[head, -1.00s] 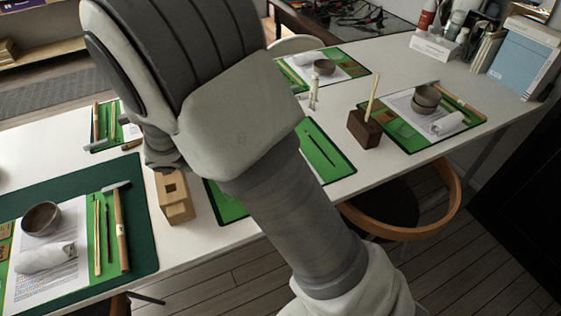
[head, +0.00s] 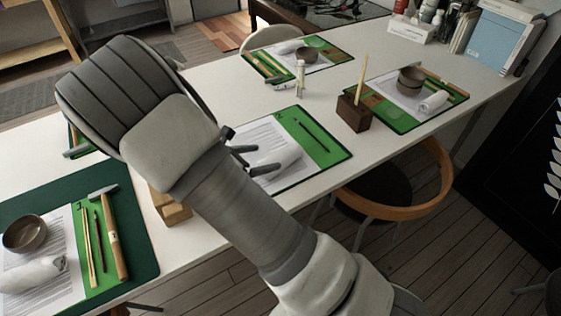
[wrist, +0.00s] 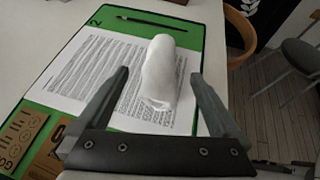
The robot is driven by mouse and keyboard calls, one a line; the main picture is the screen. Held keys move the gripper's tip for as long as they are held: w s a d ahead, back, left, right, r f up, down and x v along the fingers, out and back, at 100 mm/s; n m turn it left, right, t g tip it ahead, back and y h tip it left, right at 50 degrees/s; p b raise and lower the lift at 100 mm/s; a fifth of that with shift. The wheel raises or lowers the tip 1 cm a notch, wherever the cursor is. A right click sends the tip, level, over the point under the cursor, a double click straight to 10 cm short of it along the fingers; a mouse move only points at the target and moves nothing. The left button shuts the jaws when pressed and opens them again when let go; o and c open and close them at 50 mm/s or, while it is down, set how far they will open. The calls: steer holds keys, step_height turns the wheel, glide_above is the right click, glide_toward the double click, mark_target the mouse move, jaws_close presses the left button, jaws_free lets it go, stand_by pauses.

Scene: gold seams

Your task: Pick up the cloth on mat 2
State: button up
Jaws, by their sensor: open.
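The cloth (wrist: 160,72) is a white roll lying on a printed sheet (wrist: 92,75) on green mat 2 (wrist: 195,45). A "2" shows at the mat's corner in the wrist view. In the head view the cloth (head: 286,160) lies on the near part of mat 2 (head: 318,138), partly behind a finger. My gripper (wrist: 160,74) is open, with one finger on each side of the cloth in the wrist view. In the head view my gripper (head: 262,158) is just left of the cloth. I cannot tell whether the fingers touch it.
A dark wooden block (head: 354,113) with a stick stands right of the mat. Other mats hold bowls and cloths. A chair (head: 395,210) stands at the table edge.

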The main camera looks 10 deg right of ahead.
mark_target(279, 155)
steer(key=x, duration=0.3)
steer(key=b+x, duration=0.1)
steer(key=x, duration=0.3)
steer(key=shift+d+f+b, duration=0.2)
steer(key=shift+f+b, duration=0.15)
steer(key=shift+w+d+f, duration=0.1)
steer(key=shift+w+d, duration=0.05)
steer(key=shift+d, duration=0.1)
steer(key=c, duration=1.3)
steer(key=shift+o, duration=0.2)
